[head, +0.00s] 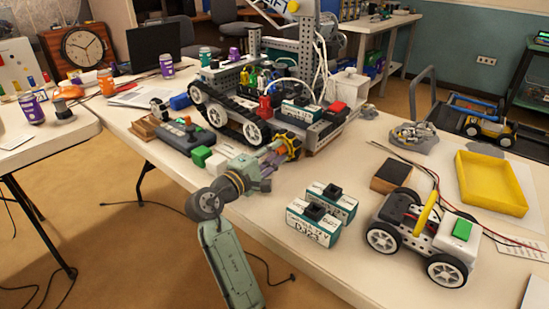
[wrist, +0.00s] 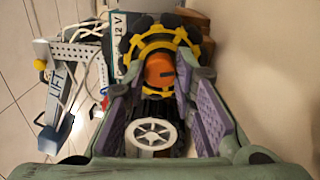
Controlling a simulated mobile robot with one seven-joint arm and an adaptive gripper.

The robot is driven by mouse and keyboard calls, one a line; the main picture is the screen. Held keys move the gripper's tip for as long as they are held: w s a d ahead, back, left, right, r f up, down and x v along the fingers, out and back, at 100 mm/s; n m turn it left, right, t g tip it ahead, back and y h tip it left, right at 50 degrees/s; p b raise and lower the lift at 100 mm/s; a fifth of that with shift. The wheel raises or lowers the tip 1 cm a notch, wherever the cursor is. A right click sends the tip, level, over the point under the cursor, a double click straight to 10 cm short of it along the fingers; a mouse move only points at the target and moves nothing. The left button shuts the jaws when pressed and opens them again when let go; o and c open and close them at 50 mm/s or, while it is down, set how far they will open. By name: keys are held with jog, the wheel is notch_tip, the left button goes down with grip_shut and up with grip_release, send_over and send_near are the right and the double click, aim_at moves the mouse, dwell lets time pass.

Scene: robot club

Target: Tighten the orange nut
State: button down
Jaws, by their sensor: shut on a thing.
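The orange nut (wrist: 160,70) shows in the wrist view as a round knob with a dark slot, in front of a black and yellow toothed wheel (wrist: 162,42). My gripper (wrist: 162,78) has its purple-padded fingers shut on the nut, one on each side. In the head view, my gripper (head: 278,149) reaches the near front end of the tracked robot (head: 243,116), at its yellow-edged wheel (head: 291,141). How tight the nut sits cannot be told.
Two 12 V battery packs (head: 315,224) stand near the table's front edge, right of my arm. A white wheeled car (head: 421,240) and a yellow tray (head: 490,182) lie farther right. A grey controller (head: 186,135) and a green block (head: 201,156) lie left of my gripper.

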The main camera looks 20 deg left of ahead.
jog(key=m+b, duration=0.2)
jog(key=m, duration=0.3)
jog(key=shift+f+b, duration=0.15)
jog(key=shift+b, duration=0.15)
dwell(0.4)
jog(key=c, duration=1.3)
grip_release()
jog(key=v, duration=1.2)
jog(key=shift+a, duration=0.15)
